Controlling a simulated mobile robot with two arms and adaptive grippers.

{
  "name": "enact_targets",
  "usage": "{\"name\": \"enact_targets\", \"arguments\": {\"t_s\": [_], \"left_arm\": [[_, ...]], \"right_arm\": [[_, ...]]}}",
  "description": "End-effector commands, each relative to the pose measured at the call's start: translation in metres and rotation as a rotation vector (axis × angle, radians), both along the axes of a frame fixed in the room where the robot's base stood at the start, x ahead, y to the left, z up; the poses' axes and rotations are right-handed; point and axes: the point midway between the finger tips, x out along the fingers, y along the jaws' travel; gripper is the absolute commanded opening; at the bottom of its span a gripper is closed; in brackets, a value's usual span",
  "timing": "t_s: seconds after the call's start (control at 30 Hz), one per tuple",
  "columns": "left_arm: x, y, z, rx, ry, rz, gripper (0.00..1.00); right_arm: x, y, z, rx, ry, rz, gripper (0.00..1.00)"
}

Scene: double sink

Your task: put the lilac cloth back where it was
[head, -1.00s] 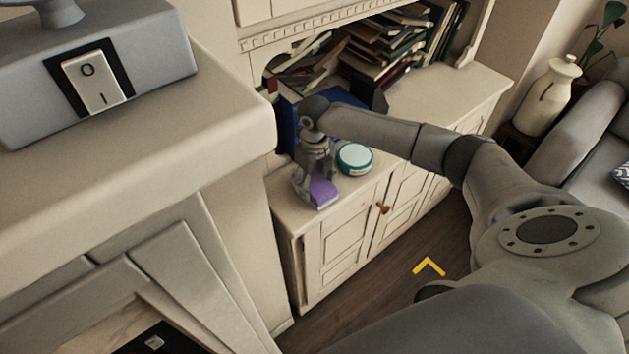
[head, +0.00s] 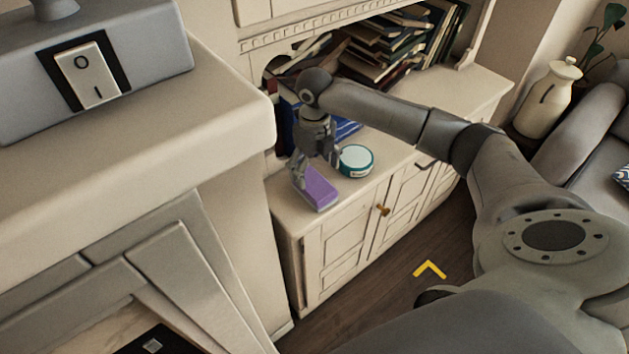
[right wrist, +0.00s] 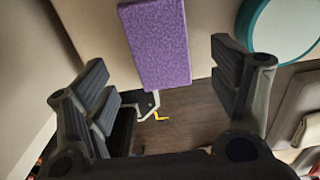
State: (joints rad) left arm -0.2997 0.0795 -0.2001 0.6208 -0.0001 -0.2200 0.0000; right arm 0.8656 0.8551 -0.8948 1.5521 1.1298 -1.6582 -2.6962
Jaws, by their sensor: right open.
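The lilac cloth (head: 319,191) is a folded, flat purple block on the cream cabinet top (head: 376,190), at its near left end by the front edge. In the right wrist view the cloth (right wrist: 157,45) lies between and beyond the spread fingers, with its lower end at the cabinet edge. My right gripper (head: 316,170) is open just above and behind the cloth; it also shows in the right wrist view (right wrist: 160,72), with nothing between its fingertips. Part of the cloth is hidden by a finger in the head view. My left gripper is not in view.
A round teal-rimmed tin (head: 356,160) stands close to the right of the cloth. Blue books (head: 346,128) lie behind the gripper, and more books (head: 395,45) lean on the shelf. A mantel ledge (head: 150,120) fills the left. The cabinet top is clear at the right.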

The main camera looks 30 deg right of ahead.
Motion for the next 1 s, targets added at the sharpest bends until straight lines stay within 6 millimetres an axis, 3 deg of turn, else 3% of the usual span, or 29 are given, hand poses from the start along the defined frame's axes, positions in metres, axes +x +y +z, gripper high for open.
{"name": "enact_targets", "arguments": {"t_s": [0.1,0.33,1.0], "left_arm": [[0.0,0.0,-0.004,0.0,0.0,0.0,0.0],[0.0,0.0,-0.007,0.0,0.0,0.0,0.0],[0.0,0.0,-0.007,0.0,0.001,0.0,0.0]], "right_arm": [[0.001,0.0,0.025,0.0,-0.004,0.001,0.82],[0.001,0.0,0.054,0.0,-0.002,0.0,0.82],[0.0,0.0,0.059,0.0,0.001,0.0,0.82]]}}
